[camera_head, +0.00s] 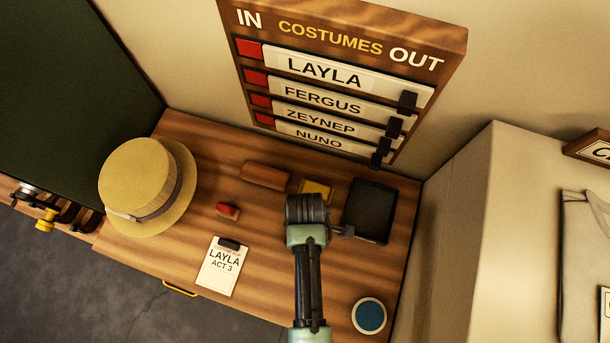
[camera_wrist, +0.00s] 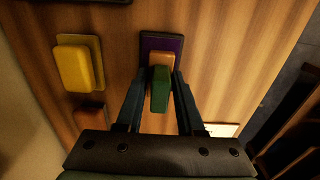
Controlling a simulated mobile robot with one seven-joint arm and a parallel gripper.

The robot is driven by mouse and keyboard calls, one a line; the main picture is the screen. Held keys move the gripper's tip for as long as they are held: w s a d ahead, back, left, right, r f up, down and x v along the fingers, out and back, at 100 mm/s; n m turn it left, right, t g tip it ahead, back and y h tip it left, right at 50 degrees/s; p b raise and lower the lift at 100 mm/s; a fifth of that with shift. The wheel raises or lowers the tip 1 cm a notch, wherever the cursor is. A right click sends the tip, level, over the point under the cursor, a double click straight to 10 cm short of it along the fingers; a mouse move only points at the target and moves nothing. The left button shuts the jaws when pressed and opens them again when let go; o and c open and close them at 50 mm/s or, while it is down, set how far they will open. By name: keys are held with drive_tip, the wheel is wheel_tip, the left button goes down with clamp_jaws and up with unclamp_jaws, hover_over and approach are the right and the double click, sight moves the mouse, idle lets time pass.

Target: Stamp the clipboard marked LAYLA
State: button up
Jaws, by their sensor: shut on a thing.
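My gripper (camera_wrist: 160,88) is shut on a green-handled stamp (camera_wrist: 160,95) with an orange block, seen in the wrist view. The stamp is over a dark purple pad (camera_wrist: 148,43); I cannot tell whether they touch. In the head view my gripper (camera_head: 308,212) hides the stamp and pad. The clipboard marked LAYLA, ACT 3 (camera_head: 220,272) lies on the table to the left and front of my gripper. It has a dark clip at its top. A white corner at the lower right of the wrist view appears to be this clipboard.
A small red object (camera_head: 228,210) lies behind the clipboard. A straw hat (camera_head: 140,180) stands at left. Behind my gripper are a brown block (camera_head: 266,175) and a yellow block (camera_wrist: 78,65). A black case (camera_head: 370,210) is at right, a blue round thing (camera_head: 369,316) in front.

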drive_tip(key=shift+r+p, duration=2.3)
drive_tip(key=shift+r, duration=0.2)
